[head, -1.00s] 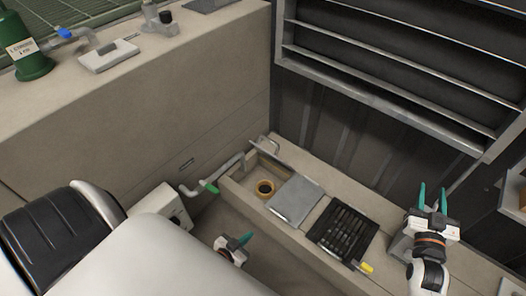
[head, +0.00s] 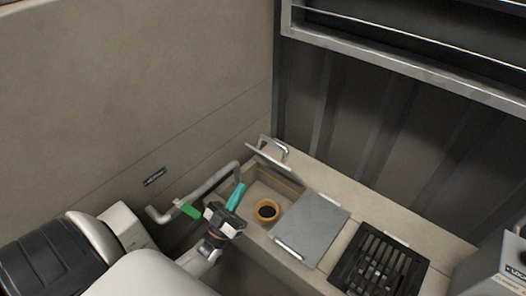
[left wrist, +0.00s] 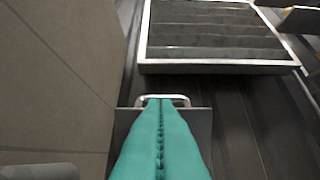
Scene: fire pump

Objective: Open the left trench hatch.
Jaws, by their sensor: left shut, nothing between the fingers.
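The left trench hatch (head: 268,157) is a thin grey plate with a metal loop handle (head: 277,147). It stands raised at the far edge of the left trench opening, which is uncovered. A yellow-orange ring with a dark centre (head: 267,211) shows inside the opening. My left gripper (head: 238,187) has its teal fingers shut and empty, over the opening's left end, apart from the hatch in the head view. In the left wrist view the shut fingers (left wrist: 160,105) overlap the hatch plate (left wrist: 202,125) and its handle (left wrist: 180,99). My right gripper is out of view.
A flat grey cover (head: 312,225) lies right of the opening, then a black grate (head: 380,268). A grey pipe (head: 205,188) with a green lever (head: 187,208) runs left of my gripper. Walls close in the left and back; a louvred panel (left wrist: 215,40) is behind.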

